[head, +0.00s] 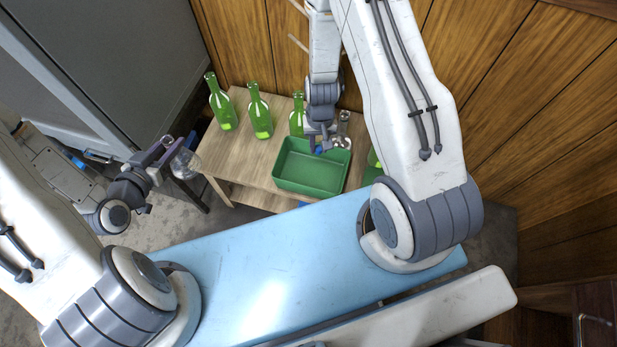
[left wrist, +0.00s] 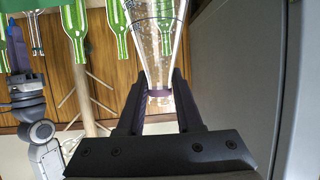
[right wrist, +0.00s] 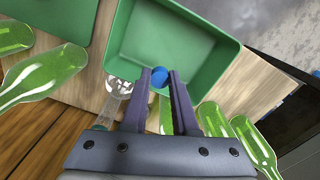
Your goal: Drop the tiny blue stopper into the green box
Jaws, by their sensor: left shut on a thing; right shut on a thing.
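The tiny blue stopper (right wrist: 159,77) is between the fingertips of my right gripper (right wrist: 160,80), which is shut on it. In the right wrist view it shows against the green box (right wrist: 185,45). In the head view the right gripper (head: 320,142) is at the back edge of the green box (head: 310,190), which stands on a wooden table; the height of the stopper over it is hard to tell. My left gripper (head: 165,152) is shut on the narrow end of a clear glass flask (left wrist: 160,50), left of the table and away from the box.
Green bottles (head: 260,115) stand along the back of the table. A small clear glass vessel (head: 342,130) stands just behind the box. Another green container (right wrist: 45,15) shows partly in the right wrist view. A grey cabinet (head: 100,70) is at the left.

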